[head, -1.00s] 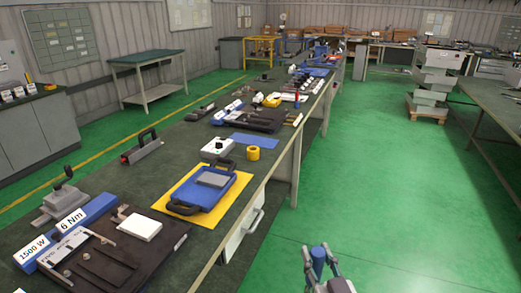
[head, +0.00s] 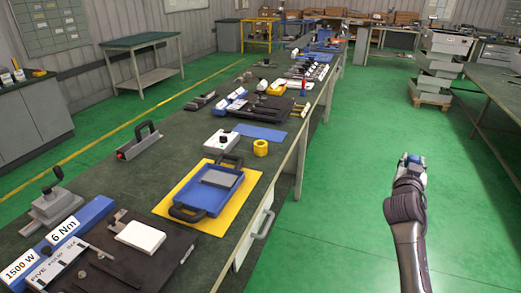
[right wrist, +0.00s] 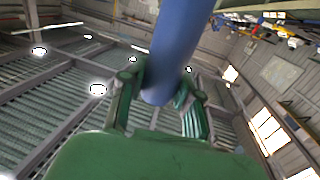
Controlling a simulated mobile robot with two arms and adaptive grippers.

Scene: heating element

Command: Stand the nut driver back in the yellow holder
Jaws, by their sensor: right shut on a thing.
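The yellow holder (head: 260,148) is a small upright ring-shaped piece on the workbench, near its right edge and behind the yellow mat. My right gripper (head: 412,160) is out over the green floor, to the right of the bench and apart from the holder. In the right wrist view my right gripper (right wrist: 160,102) is shut on the blue nut driver (right wrist: 175,48), whose thick blue handle sticks out past the fingers. In the head view only a bit of blue shows at the gripper. The driver's tip is hidden. My left gripper is out of view.
A blue tray (head: 186,198) with black handles sits on the yellow mat (head: 211,225) in front of the holder. A blue mat (head: 258,132) and a white box (head: 222,142) lie close behind and left of it. The bench's right edge lies between gripper and holder.

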